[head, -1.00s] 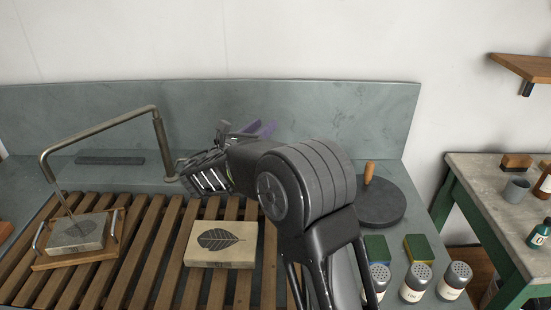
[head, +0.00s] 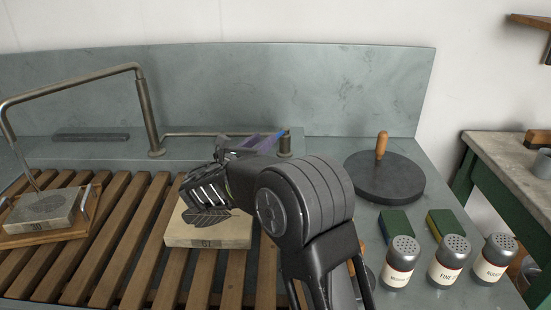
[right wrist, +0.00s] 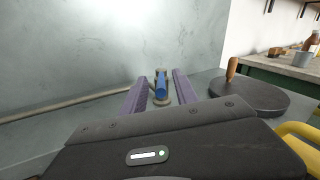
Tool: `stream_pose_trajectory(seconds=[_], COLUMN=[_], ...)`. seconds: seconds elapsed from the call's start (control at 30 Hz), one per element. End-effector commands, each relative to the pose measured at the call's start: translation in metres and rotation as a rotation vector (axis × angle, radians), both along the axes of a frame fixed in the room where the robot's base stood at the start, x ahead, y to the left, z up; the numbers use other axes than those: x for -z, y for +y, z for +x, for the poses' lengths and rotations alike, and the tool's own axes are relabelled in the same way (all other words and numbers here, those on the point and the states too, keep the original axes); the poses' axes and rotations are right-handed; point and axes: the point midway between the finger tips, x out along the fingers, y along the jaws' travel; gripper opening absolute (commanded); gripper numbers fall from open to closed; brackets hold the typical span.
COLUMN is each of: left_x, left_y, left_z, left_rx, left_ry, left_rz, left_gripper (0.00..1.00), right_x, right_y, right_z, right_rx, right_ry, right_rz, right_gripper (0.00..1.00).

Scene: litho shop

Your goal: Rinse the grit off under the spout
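The pipe spout (head: 70,85) stands at the left, its bent end over a grey stone (head: 40,212) marked 30. The stone sits in a wooden carrier with handles. A thin streak runs from the spout end to the stone; I cannot tell if it is water. A tap with a blue handle (right wrist: 161,85) stands by the back wall. My right gripper (right wrist: 161,92) is open; its purple fingers point at the tap, with the blue handle showing between them. I cannot tell whether they reach around it. My left gripper is not in view.
A leaf-printed stone (head: 208,236) marked 61 lies on the slatted rack (head: 120,235) below my right arm. A round dark disc (head: 395,185) with a wooden knob, two sponges (head: 397,224) and several shakers (head: 447,265) stand at the right.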

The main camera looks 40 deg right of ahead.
Motion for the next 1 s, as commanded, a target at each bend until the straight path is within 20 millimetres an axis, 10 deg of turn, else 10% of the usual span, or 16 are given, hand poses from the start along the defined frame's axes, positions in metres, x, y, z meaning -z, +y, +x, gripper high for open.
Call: stream_pose_trajectory(seconds=[0.63, 1.0], left_x=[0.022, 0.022], left_y=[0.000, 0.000], left_z=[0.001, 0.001], left_rx=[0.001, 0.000], left_ry=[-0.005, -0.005], left_rz=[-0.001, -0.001], left_gripper=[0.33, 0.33], right_x=[0.022, 0.022], right_y=[-0.004, -0.051], right_z=[0.002, 0.022], right_rx=[0.001, 0.004], right_ry=[-0.001, -0.001], right_rz=[-0.001, -0.002], right_gripper=[0.35, 0.35])
